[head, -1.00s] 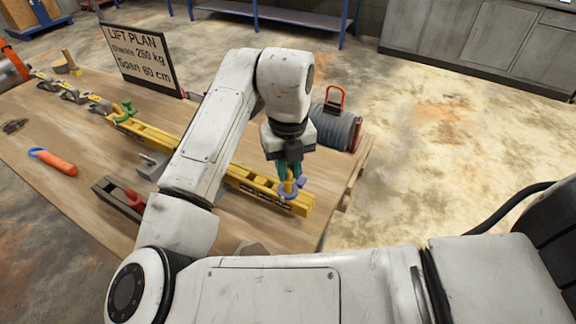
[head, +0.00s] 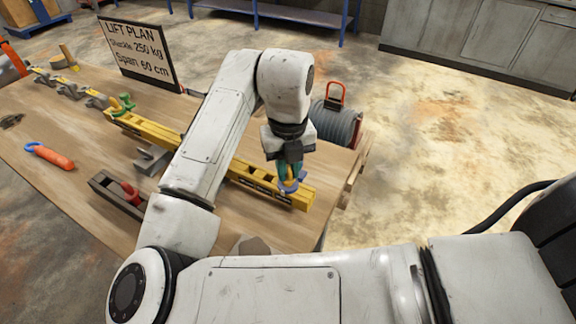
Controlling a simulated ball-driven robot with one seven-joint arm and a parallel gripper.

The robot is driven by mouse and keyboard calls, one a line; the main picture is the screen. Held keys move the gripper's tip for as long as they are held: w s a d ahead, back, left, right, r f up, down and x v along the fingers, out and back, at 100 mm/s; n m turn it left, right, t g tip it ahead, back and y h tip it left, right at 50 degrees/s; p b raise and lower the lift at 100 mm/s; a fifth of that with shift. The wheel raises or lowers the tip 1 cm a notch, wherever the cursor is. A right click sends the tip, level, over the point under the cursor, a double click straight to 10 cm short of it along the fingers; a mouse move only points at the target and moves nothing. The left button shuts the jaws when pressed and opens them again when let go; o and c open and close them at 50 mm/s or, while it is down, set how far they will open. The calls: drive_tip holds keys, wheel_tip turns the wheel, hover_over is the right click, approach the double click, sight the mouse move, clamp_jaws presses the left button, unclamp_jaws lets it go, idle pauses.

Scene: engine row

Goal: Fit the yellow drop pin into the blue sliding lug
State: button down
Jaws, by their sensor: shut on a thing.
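The yellow beam (head: 243,172) lies across the table, partly hidden behind my arm. The blue sliding lug (head: 289,187) is near the beam's right end. My gripper (head: 289,174) points down directly over the lug, its teal fingers shut on the yellow drop pin. The fingers cover most of the pin, and only a little yellow shows at the lug. I cannot tell how deep the pin sits in the lug. A green shackle-like piece (head: 123,103) is on the beam's far left part.
A cable drum with a red handle (head: 338,124) stands behind the beam's right end. A dark channel block with a red piece (head: 115,194), an orange-handled tool (head: 50,156) and a grey bracket (head: 150,158) lie in front. The lift plan sign (head: 139,54) stands at the back.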

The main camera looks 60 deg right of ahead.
drive_tip(key=shift+f+b, duration=0.35)
drive_tip(key=shift+f, duration=0.1)
drive_tip(key=c, duration=1)
unclamp_jaws()
drive_tip(key=shift+o, duration=0.2)
wheel_tip(320, 180, up, 11)
drive_tip(key=shift+f, duration=0.1)
